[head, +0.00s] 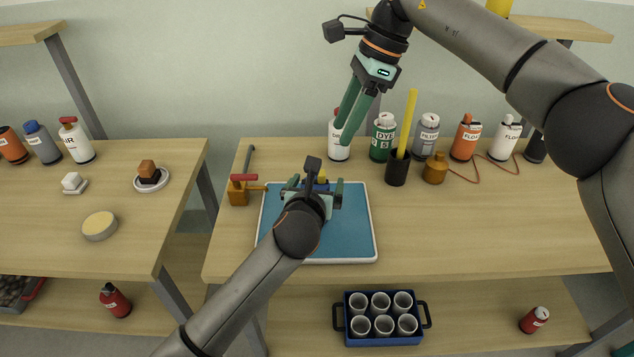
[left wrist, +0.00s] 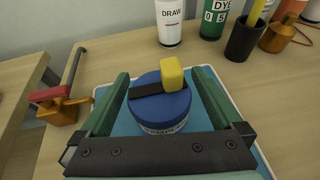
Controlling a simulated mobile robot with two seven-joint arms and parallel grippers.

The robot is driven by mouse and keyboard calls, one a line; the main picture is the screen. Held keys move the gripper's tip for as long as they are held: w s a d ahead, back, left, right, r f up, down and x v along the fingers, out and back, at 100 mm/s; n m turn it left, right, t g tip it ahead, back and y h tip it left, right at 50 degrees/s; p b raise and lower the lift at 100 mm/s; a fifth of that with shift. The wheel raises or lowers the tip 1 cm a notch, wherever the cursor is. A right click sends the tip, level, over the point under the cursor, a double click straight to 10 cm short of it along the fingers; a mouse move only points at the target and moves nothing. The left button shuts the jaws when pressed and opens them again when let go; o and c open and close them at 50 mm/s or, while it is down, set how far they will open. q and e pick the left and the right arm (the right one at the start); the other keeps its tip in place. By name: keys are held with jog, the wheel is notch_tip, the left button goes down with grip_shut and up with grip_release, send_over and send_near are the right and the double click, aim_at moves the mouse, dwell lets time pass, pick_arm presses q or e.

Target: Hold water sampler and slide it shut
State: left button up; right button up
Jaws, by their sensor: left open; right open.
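The water sampler is a round blue body (left wrist: 163,112) with a black strip and a yellow block (left wrist: 173,75) on top. It stands on a blue mat with a white rim (head: 348,235). In the head view my left gripper and arm hide most of it. My left gripper (head: 314,187) is open, with its green fingers on either side of the sampler in the left wrist view (left wrist: 161,76); I cannot tell whether they touch it. My right gripper (head: 347,135) is open and empty, raised above the table behind the mat, fingers pointing down.
An orange clamp-like tool with a red handle (head: 240,190) stands left of the mat. Behind are a white DRAW bottle (head: 339,150), a green DYE bottle (head: 383,140), a black cup (head: 397,170) with a yellow rod and several other bottles.

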aim_at(322, 172)
pick_arm(q)
jog(key=c, duration=1.5)
pick_arm(e)
jog(key=shift+o, duration=0.4)
jog(key=shift+m+t, duration=0.3)
jog(key=shift+m, duration=0.5)
jog(key=x, duration=1)
jog(key=shift+s, duration=0.3)
grip_shut()
